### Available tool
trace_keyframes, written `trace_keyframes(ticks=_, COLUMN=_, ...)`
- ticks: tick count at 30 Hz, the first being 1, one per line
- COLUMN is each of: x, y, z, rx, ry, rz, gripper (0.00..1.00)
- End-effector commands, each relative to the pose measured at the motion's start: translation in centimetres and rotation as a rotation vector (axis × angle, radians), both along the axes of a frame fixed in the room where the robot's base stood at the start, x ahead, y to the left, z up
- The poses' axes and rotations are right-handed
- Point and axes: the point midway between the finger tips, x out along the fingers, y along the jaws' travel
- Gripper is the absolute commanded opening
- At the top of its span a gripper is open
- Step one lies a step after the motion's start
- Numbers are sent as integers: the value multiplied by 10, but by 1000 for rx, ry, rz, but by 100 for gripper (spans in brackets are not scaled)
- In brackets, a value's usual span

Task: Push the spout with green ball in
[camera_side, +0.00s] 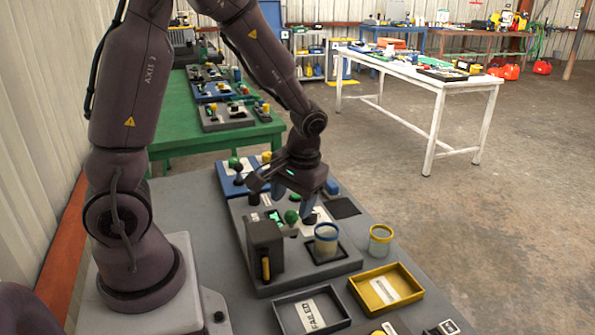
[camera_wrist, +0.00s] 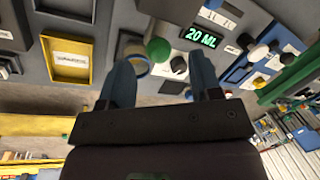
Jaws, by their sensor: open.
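A green ball (camera_side: 291,216) sits on the grey panel (camera_side: 262,288) in the side view, just below my gripper (camera_side: 295,199). In the wrist view the green ball (camera_wrist: 158,50) lies between the tips of my two blue fingers, nearer the left one. My gripper (camera_wrist: 162,66) is open and empty, its fingers apart and pointing down. I cannot tell whether either finger touches the ball. The spout under the ball is mostly hidden. A lit green display reading 20 ML (camera_wrist: 200,36) is beside the ball. A clear cup with a blue rim (camera_side: 326,231) stands on the panel, close to the ball.
A yellow tray (camera_side: 361,291) and a dark FAILED tray (camera_side: 278,311) lie in front. A blue panel (camera_side: 226,181) with another green ball is behind.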

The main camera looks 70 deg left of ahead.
Motion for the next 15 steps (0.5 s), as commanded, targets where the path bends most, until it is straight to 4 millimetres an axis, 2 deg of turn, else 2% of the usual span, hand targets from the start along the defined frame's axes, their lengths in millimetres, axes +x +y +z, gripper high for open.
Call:
trace_keyframes(ticks=1, x=2, y=-2, z=13, rx=0, ry=-8, rz=-2, gripper=58)
trace_keyframes(ticks=6, x=6, y=-8, z=50, rx=0, ry=-6, rz=-2, gripper=58)
trace_keyframes(ticks=10, x=8, y=-11, z=71, rx=0, ry=-4, rz=-1, gripper=58)
trace_keyframes(ticks=15, x=9, y=-14, z=86, rx=-1, ry=1, rz=-1, gripper=58)
